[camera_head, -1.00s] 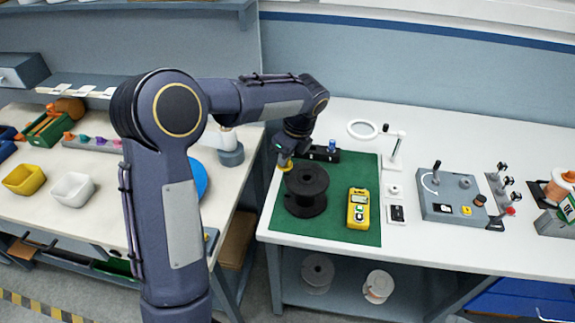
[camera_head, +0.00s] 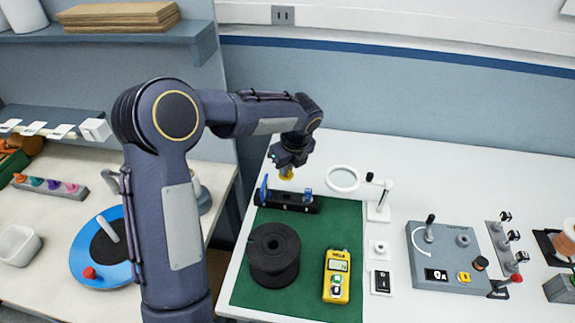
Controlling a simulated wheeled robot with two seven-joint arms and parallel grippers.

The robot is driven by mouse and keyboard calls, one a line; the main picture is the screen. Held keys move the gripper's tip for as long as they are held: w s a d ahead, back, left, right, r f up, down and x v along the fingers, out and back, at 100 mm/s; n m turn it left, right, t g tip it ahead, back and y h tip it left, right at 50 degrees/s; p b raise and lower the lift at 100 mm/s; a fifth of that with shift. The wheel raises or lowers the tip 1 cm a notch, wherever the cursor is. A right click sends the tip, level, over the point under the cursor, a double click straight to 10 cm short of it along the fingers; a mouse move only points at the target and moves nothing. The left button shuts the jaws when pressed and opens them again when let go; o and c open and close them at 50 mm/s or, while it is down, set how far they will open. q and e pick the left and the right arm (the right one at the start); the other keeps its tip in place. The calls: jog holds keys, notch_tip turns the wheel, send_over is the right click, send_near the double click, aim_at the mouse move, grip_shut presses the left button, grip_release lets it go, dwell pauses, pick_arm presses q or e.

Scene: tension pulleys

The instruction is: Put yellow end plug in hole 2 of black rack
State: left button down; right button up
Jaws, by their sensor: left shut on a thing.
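My left gripper (camera_head: 287,166) points down above the black rack and is shut on the yellow end plug (camera_head: 287,175). The plug hangs just below the fingertips, apart from the rack as far as I can tell. The black rack (camera_head: 290,201) lies at the back left of the green mat (camera_head: 320,222). A blue plug (camera_head: 264,188) stands at its left end and another blue piece (camera_head: 307,195) stands toward its right end. The rack's holes are too small to make out. My right gripper is not in view.
A black spool (camera_head: 274,254) and a yellow meter (camera_head: 337,277) stand on the mat in front of the rack. A ring magnifier (camera_head: 343,179) on a white stand is right of the rack. A grey control box (camera_head: 447,258) stands farther right.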

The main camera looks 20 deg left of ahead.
pick_arm(q)
jog(key=shift+f+b, duration=3.15)
jog(key=shift+f, duration=0.35)
jog(key=shift+f, duration=0.15)
jog(key=shift+p, duration=0.55)
jog(key=shift+f, duration=0.1)
jog(key=shift+f+b, duration=0.7)
jog(key=shift+f, duration=0.3)
jog(key=c, duration=1.5)
grip_release()
jog(key=shift+f, duration=0.1)
jog(key=shift+o, duration=0.3)
